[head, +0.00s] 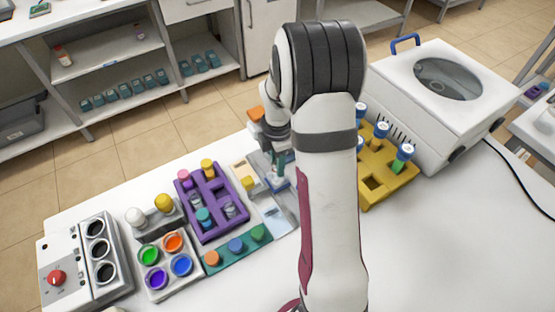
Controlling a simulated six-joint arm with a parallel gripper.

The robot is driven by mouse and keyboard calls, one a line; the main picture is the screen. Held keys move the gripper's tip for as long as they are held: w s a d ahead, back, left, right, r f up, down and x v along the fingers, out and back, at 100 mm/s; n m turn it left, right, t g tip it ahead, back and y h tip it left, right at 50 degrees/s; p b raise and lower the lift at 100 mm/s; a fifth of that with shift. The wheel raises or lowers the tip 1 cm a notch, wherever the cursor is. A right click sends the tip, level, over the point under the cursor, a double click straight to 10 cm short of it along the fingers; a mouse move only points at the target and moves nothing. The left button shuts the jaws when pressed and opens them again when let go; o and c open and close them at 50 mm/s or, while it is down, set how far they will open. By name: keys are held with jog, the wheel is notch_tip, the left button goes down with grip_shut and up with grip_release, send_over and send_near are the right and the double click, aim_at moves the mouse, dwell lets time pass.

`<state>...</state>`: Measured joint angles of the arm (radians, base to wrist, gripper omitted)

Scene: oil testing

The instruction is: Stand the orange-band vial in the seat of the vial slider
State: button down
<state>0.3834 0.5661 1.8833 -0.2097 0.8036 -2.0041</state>
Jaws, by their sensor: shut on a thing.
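My gripper (277,168) is low over the table just left of my upright arm link, which hides part of it. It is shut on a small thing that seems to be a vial. Its band is too small and too covered to make out, so I cannot confirm that it is orange. A pale grey-blue device (278,214), which looks like the vial slider, lies below and around the gripper. Its seat is hidden by the gripper and arm. I cannot tell whether the held thing touches the seat.
A purple rack (216,211) with several vials stands left of the gripper. A yellow rack (374,197) with blue-capped vials is right of my arm, beside a white lidded machine (432,120). Coloured cups (182,265) and a green strip (237,246) lie front left.

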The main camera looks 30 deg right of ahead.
jog(key=shift+f, duration=0.6)
jog(key=shift+f, duration=0.1)
dwell(0.4)
jog(key=c, duration=0.5)
grip_release()
